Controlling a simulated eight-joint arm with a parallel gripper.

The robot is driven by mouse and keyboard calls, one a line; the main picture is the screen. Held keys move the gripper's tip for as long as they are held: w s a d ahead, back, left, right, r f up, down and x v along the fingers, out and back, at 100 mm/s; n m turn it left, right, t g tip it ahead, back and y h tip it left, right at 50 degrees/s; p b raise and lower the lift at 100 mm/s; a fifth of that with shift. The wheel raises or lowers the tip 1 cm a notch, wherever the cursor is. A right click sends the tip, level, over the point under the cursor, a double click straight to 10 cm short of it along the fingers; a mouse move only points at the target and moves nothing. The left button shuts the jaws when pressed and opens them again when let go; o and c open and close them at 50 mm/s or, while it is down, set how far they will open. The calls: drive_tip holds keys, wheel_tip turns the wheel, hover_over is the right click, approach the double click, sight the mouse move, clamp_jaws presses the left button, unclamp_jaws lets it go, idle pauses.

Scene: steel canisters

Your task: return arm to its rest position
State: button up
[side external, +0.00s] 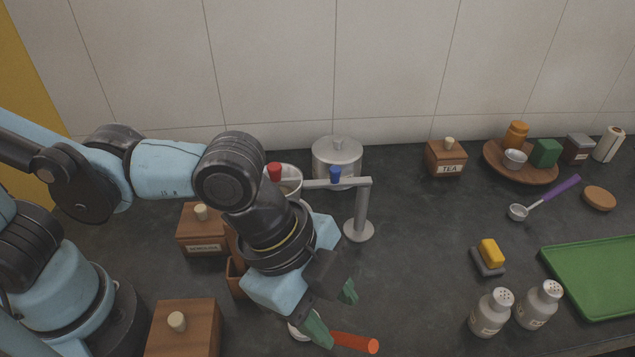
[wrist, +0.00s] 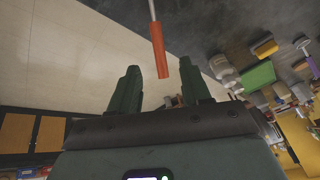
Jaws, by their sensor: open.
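My gripper (side external: 333,311) is open at the front centre of the dark counter, its two green fingers apart. In the wrist view my gripper (wrist: 162,78) shows the fingers spread with nothing clasped. An orange-handled utensil (side external: 356,342) lies beside the lower finger in the side view. Its orange handle (wrist: 160,50) appears past the fingertips in the wrist view; I cannot tell whether it touches a finger. A lidded steel canister (side external: 337,160) stands by the wall. Another pale round container (side external: 292,184) is partly hidden behind my arm.
A metal stand (side external: 360,210) with a horizontal bar rises close behind my gripper. Wooden boxes (side external: 185,330) stand under and beside my arm. Two shakers (side external: 491,312), a yellow-topped block (side external: 490,253) and a green tray (side external: 595,275) are at right. Open counter lies between stand and shakers.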

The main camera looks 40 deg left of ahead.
sight(349, 337)
drive_tip(key=shift+x, duration=4.75)
wheel_tip(349, 337, up, 9)
drive_tip(key=w+a+r+n+t+h, duration=0.1)
drive_tip(key=w+a+r+n, duration=0.1)
drive_tip(key=w+a+r, duration=0.7)
drive_tip(key=w+r, duration=0.2)
drive_tip(key=w, duration=0.1)
drive_tip(key=shift+w+a+n, duration=0.2)
drive_tip(key=shift+a+n, duration=0.1)
